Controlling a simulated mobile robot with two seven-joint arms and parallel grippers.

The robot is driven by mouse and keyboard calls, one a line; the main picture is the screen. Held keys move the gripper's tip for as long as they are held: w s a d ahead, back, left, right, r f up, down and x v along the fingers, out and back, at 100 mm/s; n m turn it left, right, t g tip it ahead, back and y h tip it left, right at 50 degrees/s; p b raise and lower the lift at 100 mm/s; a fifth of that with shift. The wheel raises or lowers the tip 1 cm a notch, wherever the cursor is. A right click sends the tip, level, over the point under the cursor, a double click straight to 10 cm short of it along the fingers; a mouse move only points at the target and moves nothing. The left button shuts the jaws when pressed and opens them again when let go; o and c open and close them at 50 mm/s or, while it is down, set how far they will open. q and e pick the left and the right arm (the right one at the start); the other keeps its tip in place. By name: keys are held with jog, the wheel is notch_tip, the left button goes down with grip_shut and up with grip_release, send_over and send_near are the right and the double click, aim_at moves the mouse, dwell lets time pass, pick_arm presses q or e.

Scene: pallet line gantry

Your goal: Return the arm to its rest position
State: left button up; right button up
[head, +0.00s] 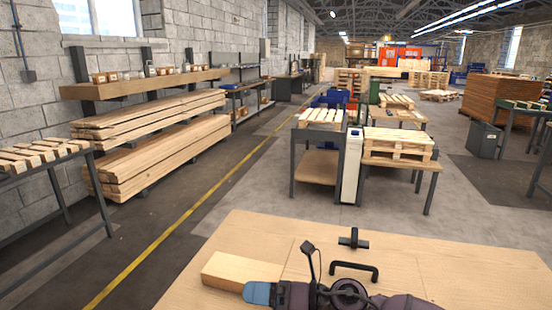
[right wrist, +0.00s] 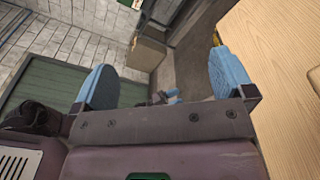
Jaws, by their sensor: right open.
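My right gripper (head: 256,293) is low in the head view, its arm coming in from the right over the front of the wooden table (head: 440,250). Only its blue finger end shows there, beside a light wooden block (head: 238,268); I cannot tell whether they touch. In the right wrist view my right gripper (right wrist: 165,80) has its two blue fingers wide apart with nothing between them. The table edge (right wrist: 270,70) is to the right of the fingers.
A black handle (head: 355,269) and a black T-shaped fitting (head: 353,240) stand on the table close to my right arm. Beyond are benches with pallets (head: 398,143) and, at left, stacked planks (head: 160,155). A yellow line (head: 170,228) crosses clear floor.

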jog(key=s+d+f+m+t+h, duration=0.25)
jog(key=d+m+t+h, duration=0.35)
jog(key=m, duration=0.5)
jog(key=s+d+f+m+t+h, duration=0.1)
jog(key=s+d+f+m+h, duration=0.15)
jog(key=d+m+h, duration=0.45)
jog(key=s+d+f+m+t+h, duration=0.3)
jog(key=d+m, duration=0.5)
jog(key=m, duration=0.6)
jog(key=s+d+f+m+g+h, duration=0.1)
jog(key=s+d+f+m+g, duration=0.25)
jog(key=s, duration=0.45)
jog(key=s+d+f+m+g, duration=0.2)
jog(key=s+d+m+g, duration=0.15)
jog(key=s, duration=0.45)
jog(key=s+d+f+m+g+h, duration=0.1)
jog(key=s+d+f+m+g, duration=0.2)
jog(key=s, duration=0.6)
jog(key=w+a+f+n+t+y, duration=0.1)
jog(key=w+f+t, duration=0.6)
jog(key=w, duration=0.2)
jog(key=shift+w+n+t, duration=0.2)
jog(key=shift+n+t, duration=0.1)
jog(key=shift+t, duration=0.1)
jog(key=shift+f, duration=0.1)
